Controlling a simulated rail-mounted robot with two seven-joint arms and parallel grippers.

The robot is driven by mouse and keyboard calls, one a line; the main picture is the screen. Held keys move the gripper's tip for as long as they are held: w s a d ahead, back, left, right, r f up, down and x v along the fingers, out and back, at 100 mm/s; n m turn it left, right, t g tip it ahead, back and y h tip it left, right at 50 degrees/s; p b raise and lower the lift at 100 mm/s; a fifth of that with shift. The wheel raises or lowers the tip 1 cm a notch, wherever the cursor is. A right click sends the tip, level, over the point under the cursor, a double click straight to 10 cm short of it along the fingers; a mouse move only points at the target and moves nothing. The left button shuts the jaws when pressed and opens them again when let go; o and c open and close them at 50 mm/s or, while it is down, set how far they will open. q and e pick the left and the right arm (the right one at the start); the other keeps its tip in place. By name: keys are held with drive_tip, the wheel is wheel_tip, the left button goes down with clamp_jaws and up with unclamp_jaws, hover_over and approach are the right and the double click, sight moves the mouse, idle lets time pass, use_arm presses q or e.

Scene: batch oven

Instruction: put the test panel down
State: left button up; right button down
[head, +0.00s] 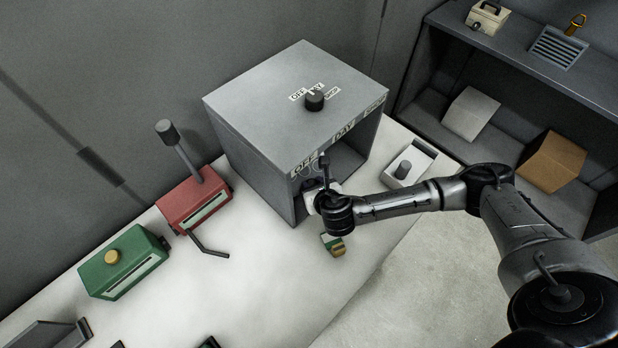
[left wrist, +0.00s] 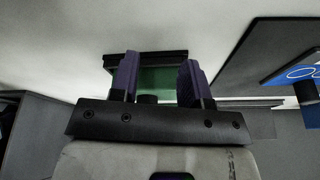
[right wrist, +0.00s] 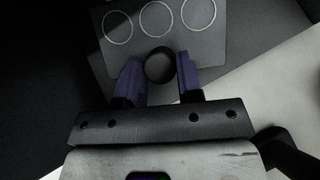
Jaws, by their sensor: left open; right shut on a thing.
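The test panel is a dark grey plate (right wrist: 128,52) with three pale rings and a round black grip, seen in the right wrist view. My right gripper (right wrist: 160,68) is shut on that grip. In the head view the right gripper (head: 318,192) is at the open front of the grey oven box (head: 250,135), where part of the ringed plate shows just inside. I cannot tell whether the plate touches the oven floor. My left gripper (left wrist: 159,66) is open, with a green dark-edged thing (left wrist: 158,82) beyond its fingers.
A white box (head: 414,165) is right of the oven. A small green-and-tan block (head: 333,244) lies in front. Shelving (head: 480,50) stands at right.

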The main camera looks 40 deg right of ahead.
sight(309, 179)
use_arm(q)
drive_tip(key=shift+f, duration=0.15)
use_arm(e)
drive_tip(key=shift+w+f, duration=0.3)
drive_tip(key=shift+f, duration=0.3)
use_arm(q)
drive_tip(key=shift+r, duration=0.2)
use_arm(e)
drive_tip(key=shift+w+d, duration=0.15)
drive_tip(key=shift+w, duration=0.1)
use_arm(q)
drive_tip(key=shift+r+p, duration=0.4)
drive_tip(key=shift+p, duration=0.15)
use_arm(e)
drive_tip(key=shift+w+d+r+g, duration=0.15)
drive_tip(key=shift+w+g, duration=0.25)
drive_tip(key=shift+g, duration=0.6)
use_arm(q)
drive_tip(key=shift+d+r+p, duration=0.2)
drive_tip(key=shift+r+p, duration=0.4)
drive_tip(key=shift+r, duration=0.05)
use_arm(e)
drive_tip(key=g, duration=0.1)
drive_tip(key=w+g+y, duration=0.1)
drive_tip(key=g, duration=0.1)
drive_tip(key=shift+w+d+r+g+y, duration=0.1)
drive_tip(key=shift+w+d+g+y, duration=0.05)
drive_tip(key=shift+w+g+y, duration=0.15)
drive_tip(key=shift+s+f, duration=0.1)
drive_tip(key=shift+f, duration=0.25)
